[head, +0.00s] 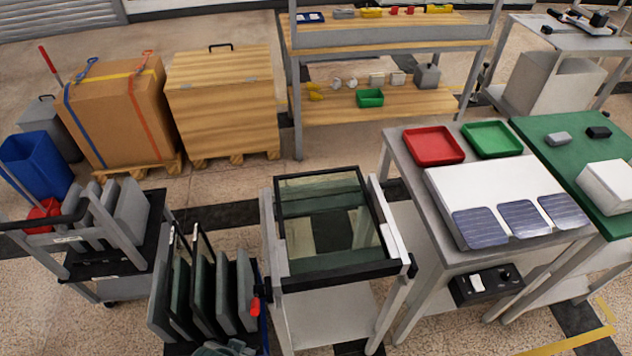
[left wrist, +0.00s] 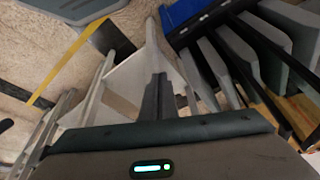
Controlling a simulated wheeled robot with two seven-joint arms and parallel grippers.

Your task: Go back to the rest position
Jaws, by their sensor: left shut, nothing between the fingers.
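My left gripper (left wrist: 158,82) shows in the left wrist view as two dark fingers pressed together with nothing between them. It hangs above the floor and cart frames. In the head view only a small grey-green part, likely my left arm or gripper, shows at the bottom edge, in front of the rack of dark panels (head: 203,280). My right gripper is in neither view.
A frame with a glass pane (head: 325,205) stands at centre on a stand. To its right are a grey table (head: 400,150) with a red tray (head: 433,145), a green tray (head: 492,139) and solar cells (head: 522,218). A cart (head: 125,262) stands at left.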

